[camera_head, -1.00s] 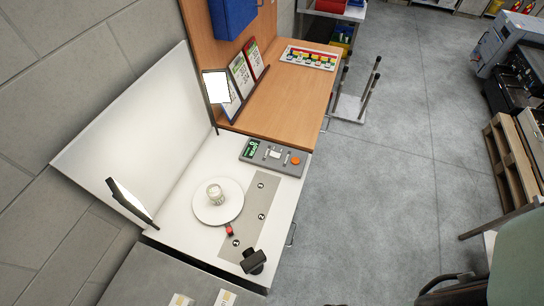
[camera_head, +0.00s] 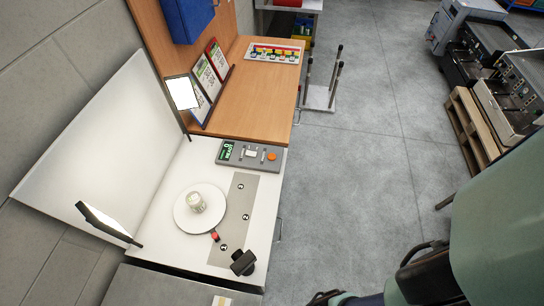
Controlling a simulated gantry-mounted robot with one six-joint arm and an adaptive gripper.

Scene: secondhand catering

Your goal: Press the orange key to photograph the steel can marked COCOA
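The orange key (camera_head: 271,156) is a round button at the right end of a grey control panel (camera_head: 233,164), which has a green display at its left. A small pale, light-coloured container (camera_head: 196,203) stands upright on the round white turntable (camera_head: 183,220). Its label is too small to read, so I cannot tell whether it is the COCOA can. My arm shows at the lower right, over the floor and apart from the table.
Two lamp panels (camera_head: 182,92) (camera_head: 105,222) flank the white backdrop (camera_head: 85,150). A wooden desk (camera_head: 250,95) with card holders adjoins behind. Open floor lies right.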

